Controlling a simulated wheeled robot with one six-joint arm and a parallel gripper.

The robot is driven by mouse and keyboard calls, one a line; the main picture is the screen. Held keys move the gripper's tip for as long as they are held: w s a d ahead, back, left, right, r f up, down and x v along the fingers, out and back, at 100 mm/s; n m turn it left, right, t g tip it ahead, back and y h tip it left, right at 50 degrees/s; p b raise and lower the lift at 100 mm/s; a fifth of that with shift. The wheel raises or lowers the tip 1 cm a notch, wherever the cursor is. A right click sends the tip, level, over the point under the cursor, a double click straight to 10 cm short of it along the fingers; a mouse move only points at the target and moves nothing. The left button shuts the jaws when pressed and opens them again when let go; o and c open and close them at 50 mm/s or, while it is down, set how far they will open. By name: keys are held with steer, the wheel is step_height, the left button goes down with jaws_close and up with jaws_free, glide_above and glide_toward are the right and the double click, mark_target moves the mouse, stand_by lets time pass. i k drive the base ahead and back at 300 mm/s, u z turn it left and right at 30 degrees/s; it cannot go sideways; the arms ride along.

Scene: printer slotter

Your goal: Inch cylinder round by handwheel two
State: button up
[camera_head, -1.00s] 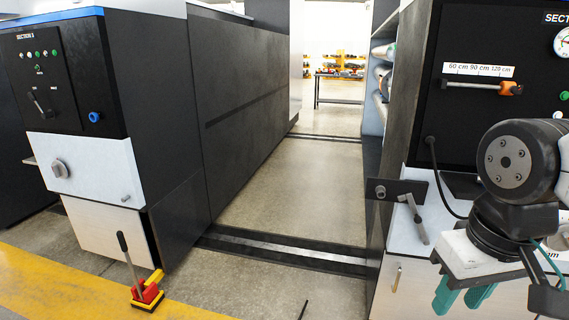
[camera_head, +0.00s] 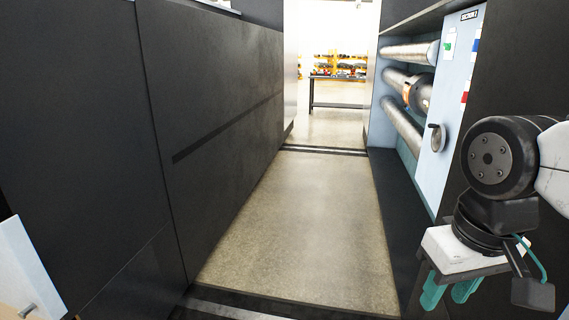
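On the right, an open machine bay holds a top silver roller (camera_head: 408,52), a darker middle cylinder (camera_head: 397,80) with a copper-coloured part, and a lower roller (camera_head: 402,126). A small grey handwheel (camera_head: 437,138) with a dark handle is on the pale blue side panel (camera_head: 447,100) beside them. I cannot read a number on the handwheel. My gripper (camera_head: 449,294) hangs at the lower right with its two teal fingers apart and nothing seen between them. It is well apart from the handwheel, lower and nearer in the picture.
A concrete aisle (camera_head: 295,215) runs ahead between the tall dark machine wall (camera_head: 215,110) on the left and the roller bay. A dark floor strip (camera_head: 235,309) crosses the near end. A table (camera_head: 338,90) and stocked shelves stand beyond the far end. Small coloured tags dot the blue panel.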

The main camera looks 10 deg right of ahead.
mark_target(439, 137)
steer(key=i, duration=3.6)
steer(key=z, duration=2.5)
